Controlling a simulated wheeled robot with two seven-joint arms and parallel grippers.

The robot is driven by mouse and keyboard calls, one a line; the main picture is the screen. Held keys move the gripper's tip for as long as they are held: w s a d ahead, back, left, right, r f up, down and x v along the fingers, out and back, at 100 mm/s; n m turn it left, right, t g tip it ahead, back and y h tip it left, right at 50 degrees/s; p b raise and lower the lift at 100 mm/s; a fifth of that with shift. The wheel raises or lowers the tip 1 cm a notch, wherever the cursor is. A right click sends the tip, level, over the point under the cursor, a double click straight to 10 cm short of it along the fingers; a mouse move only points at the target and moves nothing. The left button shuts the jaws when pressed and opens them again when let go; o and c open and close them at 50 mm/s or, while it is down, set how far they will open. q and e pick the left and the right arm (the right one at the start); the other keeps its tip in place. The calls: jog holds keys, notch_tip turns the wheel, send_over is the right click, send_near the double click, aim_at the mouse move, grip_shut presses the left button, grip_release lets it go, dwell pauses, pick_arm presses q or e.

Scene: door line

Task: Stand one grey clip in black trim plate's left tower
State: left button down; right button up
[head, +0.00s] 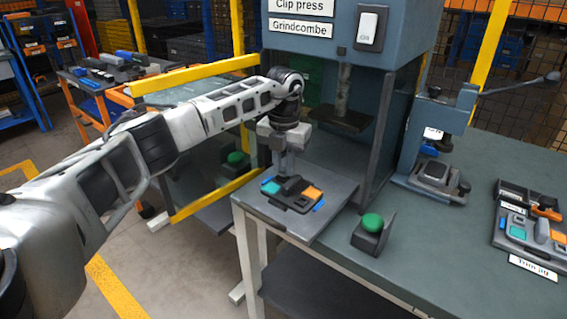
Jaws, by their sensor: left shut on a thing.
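My left gripper (287,172) reaches in from the left and points down over the bed of the clip press. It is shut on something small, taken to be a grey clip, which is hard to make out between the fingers. Just below the fingertips is a dark piece, seemingly the black trim plate (293,198), with teal, orange and blue parts around it. Its towers are too small to tell apart, and the gripper hides part of it. I cannot tell whether the clip touches the plate. My right gripper is not in view.
The clip press (345,30) rises behind the press bed (255,200). A green button (372,222) stands at the right. A hand-lever press (437,170) and the trim jig (520,235) sit farther right on the bench (430,245). A yellow frame (215,195) stands left of the bed.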

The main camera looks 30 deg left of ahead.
pick_arm(q)
jog(key=shift+f, duration=0.15)
dwell(0.8)
jog(key=c, duration=1.3)
grip_release()
jog(key=shift+o, duration=0.2)
